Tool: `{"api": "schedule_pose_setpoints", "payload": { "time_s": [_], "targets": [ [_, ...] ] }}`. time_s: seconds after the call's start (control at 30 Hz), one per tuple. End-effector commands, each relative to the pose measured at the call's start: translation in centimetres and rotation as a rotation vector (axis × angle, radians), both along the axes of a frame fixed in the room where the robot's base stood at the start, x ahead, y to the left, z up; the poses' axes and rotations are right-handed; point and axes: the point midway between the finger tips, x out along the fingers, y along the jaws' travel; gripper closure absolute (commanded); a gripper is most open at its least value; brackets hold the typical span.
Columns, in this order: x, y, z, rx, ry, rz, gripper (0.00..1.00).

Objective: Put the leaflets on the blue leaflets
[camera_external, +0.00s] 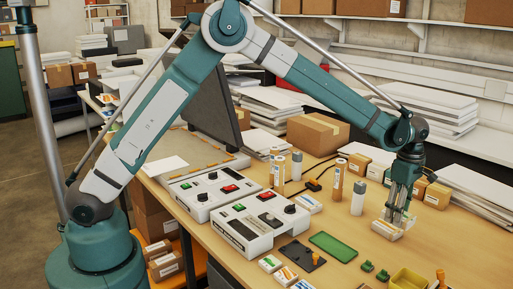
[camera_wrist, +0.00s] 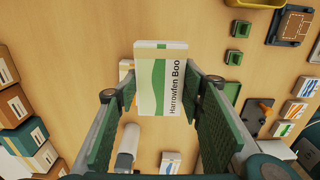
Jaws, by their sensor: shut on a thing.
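My gripper (camera_external: 398,212) is over the right part of the table, pointing down. In the wrist view its fingers (camera_wrist: 158,115) are shut on a white leaflet stack (camera_wrist: 152,98) with green and yellow-green bands and the print "Harrowfen Boo". Part of another pale, orange-marked item (camera_wrist: 125,68) shows behind its left edge. A leaflet stack with a blue mark (camera_external: 308,204) lies beside the control boxes, away from my gripper; a similar stack shows low in the wrist view (camera_wrist: 170,162). Green-marked (camera_external: 270,263) and orange-marked (camera_external: 286,274) leaflets lie at the front edge.
Upright bottles (camera_external: 357,197) and brown tubes (camera_external: 338,180) stand between my gripper and the control boxes (camera_external: 245,222). Small cartons (camera_external: 436,195) stand behind.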

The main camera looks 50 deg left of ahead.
Motion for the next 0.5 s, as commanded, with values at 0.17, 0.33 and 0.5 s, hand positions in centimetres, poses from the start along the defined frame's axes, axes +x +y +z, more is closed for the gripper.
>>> {"api": "schedule_pose_setpoints", "payload": {
  "time_s": [0.17,0.33,0.5],
  "targets": [
    [0.7,6.4,0.6,0.0,0.0,0.004,0.76],
    [0.9,12.0,1.0,0.0,0.0,0.004,0.76],
    [0.6,17.2,1.3,0.0,0.0,0.003,0.76]
  ]
}}
